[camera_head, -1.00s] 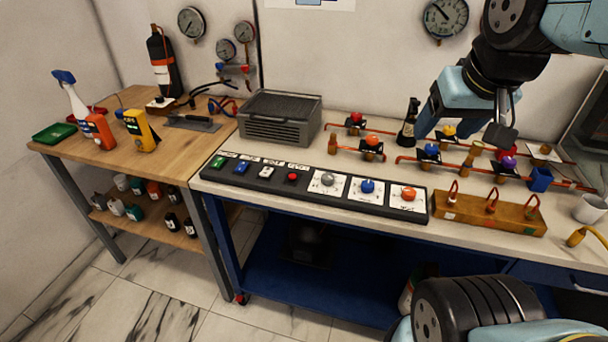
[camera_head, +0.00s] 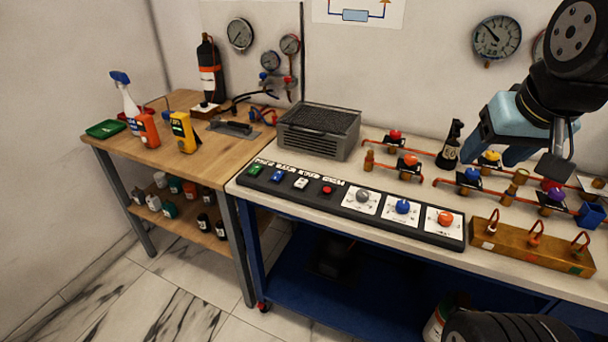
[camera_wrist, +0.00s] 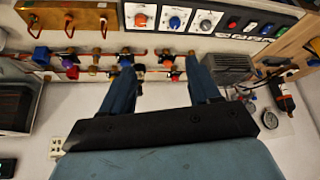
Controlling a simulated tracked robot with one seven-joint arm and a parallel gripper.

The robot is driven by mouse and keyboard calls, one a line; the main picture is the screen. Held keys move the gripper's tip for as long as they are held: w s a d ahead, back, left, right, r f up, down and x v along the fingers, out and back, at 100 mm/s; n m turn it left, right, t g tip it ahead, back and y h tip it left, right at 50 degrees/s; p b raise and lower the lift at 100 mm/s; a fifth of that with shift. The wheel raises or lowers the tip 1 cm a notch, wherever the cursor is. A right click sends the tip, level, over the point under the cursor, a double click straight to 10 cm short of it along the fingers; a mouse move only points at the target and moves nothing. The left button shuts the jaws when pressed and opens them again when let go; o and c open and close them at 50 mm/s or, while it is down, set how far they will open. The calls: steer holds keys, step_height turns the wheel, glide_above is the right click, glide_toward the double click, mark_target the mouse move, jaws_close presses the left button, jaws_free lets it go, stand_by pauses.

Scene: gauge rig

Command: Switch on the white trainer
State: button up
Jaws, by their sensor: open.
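The white rocker switch (camera_head: 301,183) sits on the long black control panel (camera_head: 330,205) at the front of the bench, between a blue switch (camera_head: 277,176) and a red button (camera_head: 327,190). In the wrist view the panel runs along the top, and the white switch (camera_wrist: 250,27) shows small at upper right. My gripper (camera_head: 497,158) hangs over the back right of the bench, well right of the switch. Its two dark blue fingers are spread apart and empty in the wrist view (camera_wrist: 160,63).
A grey ribbed box (camera_head: 318,132) stands behind the panel. A wooden block with red hooks (camera_head: 530,246) stands right of the panel. The space above the panel is clear.

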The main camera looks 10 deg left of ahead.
steer(key=shift+w+a+r, duration=0.2)
steer(key=shift+w+a, duration=0.05)
steer(key=shift+w, duration=0.25)
steer(key=shift+c, duration=1.4)
steer(key=w+a+n, duration=0.1)
steer(key=w, duration=0.1)
steer(key=w+a+n+g, duration=0.1)
steer(key=w+a, duration=0.1)
steer(key=w, duration=0.1)
steer(key=w+a+r+n, duration=0.1)
steer(key=w+a, duration=0.1)
steer(key=w, duration=0.1)
steer(key=shift+n+g, duration=0.4)
jaws_close()
steer(key=w+a+f+n+g, duration=0.1)
steer(key=w+a+f+n, duration=0.2)
steer(key=w+a, duration=0.3)
steer(key=w+a+f+n+g, duration=0.2)
steer(key=w+a+f+n, duration=0.2)
steer(key=a, duration=0.8)
steer(key=w+a+f+n+g, duration=0.2)
steer(key=w+a+f+n, duration=0.1)
steer(key=w+a+f, duration=0.4)
steer(key=shift+w+a+n, duration=0.3)
steer(key=shift+w+a, duration=0.45)
steer(key=shift+a, duration=0.15)
steer(key=shift+f, duration=0.1)
